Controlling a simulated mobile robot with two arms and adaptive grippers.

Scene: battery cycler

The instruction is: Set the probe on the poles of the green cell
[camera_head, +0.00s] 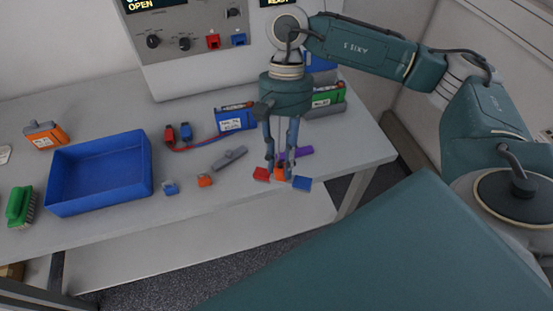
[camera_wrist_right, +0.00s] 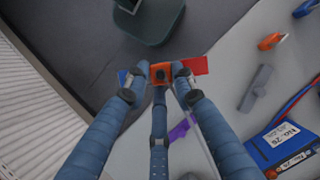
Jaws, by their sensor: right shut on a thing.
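My right gripper (camera_head: 279,171) is shut on a small orange block with a red flat piece (camera_head: 261,174) on one side and a blue one (camera_head: 302,184) on the other. Together they look like the probe, held at the table's front edge. In the right wrist view the orange block (camera_wrist_right: 160,72) sits between the fingertips, with the red piece (camera_wrist_right: 196,66) and blue piece (camera_wrist_right: 122,77) to either side. The green cell (camera_head: 327,98) stands in a grey holder at the table's back right, behind the gripper and apart from it; its poles are hard to make out. My left gripper is not in view.
A blue cell (camera_head: 235,119) stands left of the gripper, near red and blue leads (camera_head: 186,132). A grey tool (camera_head: 229,157) and a purple piece (camera_head: 304,152) lie on the table. A blue tray (camera_head: 98,205), green brush (camera_head: 20,206) and orange cell (camera_head: 45,135) are left.

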